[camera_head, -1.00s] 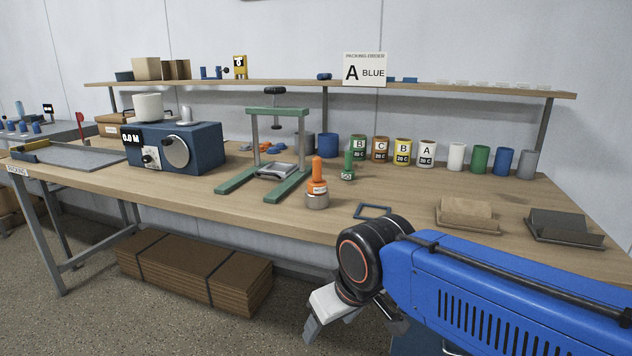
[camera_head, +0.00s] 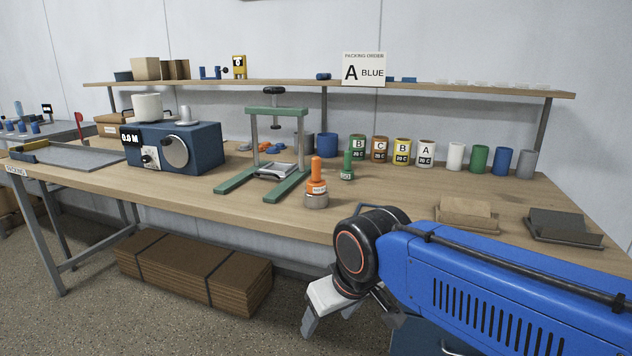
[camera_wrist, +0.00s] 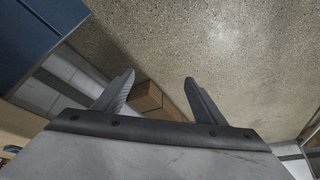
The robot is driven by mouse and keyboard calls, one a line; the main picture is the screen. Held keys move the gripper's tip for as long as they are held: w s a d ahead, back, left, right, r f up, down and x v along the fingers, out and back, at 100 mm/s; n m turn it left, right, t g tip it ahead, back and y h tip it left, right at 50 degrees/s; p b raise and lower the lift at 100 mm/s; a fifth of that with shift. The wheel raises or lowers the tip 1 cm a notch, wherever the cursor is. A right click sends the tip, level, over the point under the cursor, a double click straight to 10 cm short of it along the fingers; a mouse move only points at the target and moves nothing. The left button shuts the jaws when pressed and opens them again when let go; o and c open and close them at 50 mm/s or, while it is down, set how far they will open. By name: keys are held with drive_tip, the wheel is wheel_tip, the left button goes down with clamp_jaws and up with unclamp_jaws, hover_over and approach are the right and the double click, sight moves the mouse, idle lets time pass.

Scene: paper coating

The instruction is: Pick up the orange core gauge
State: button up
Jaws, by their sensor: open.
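An orange gauge (camera_head: 317,182) with a knob-like handle, a small white label and a grey metal base stands upright on the wooden table (camera_head: 240,206), near its front edge. A smaller green gauge (camera_head: 347,166) of similar shape stands behind it to the right. My gripper (camera_head: 326,322) is below and in front of the table edge, pointing down, well apart from the orange gauge. In the wrist view my gripper (camera_wrist: 160,85) has its two fingers spread with nothing between them; the floor and a brown carton (camera_wrist: 148,97) lie beyond. The orange gauge is not in the wrist view.
A green press frame (camera_head: 276,112) stands left of the orange gauge. Behind are several coloured cups and cans, such as a yellow can (camera_head: 402,152). A blue machine (camera_head: 200,148) is further left. Two trays with blocks are at right. Table space in front of the gauges is clear.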

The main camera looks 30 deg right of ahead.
drive_tip(key=w+d+r+m+g, duration=0.1)
drive_tip(key=w+d+r+m, duration=0.3)
drive_tip(key=w+r, duration=0.5)
drive_tip(key=w+d+r+m+g, duration=0.1)
drive_tip(key=w+r+m, duration=0.5)
drive_tip(key=r, duration=0.5)
wheel_tip(320, 180, up, 13)
drive_tip(key=m+g, duration=0.3)
drive_tip(key=m, duration=0.7)
hover_over(314, 157)
wheel_tip(314, 157, down, 12)
drive_tip(key=shift+w+d+r, duration=0.1)
drive_tip(key=shift+d+r, duration=0.05)
drive_tip(key=shift+r, duration=0.1)
drive_tip(key=shift+s+d+f, duration=0.1)
drive_tip(key=shift+s+f, duration=0.05)
drive_tip(key=shift+f, duration=1.2)
drive_tip(key=shift+s+d+f, duration=0.1)
drive_tip(key=shift+f, duration=1.25)
drive_tip(key=c, duration=1.3)
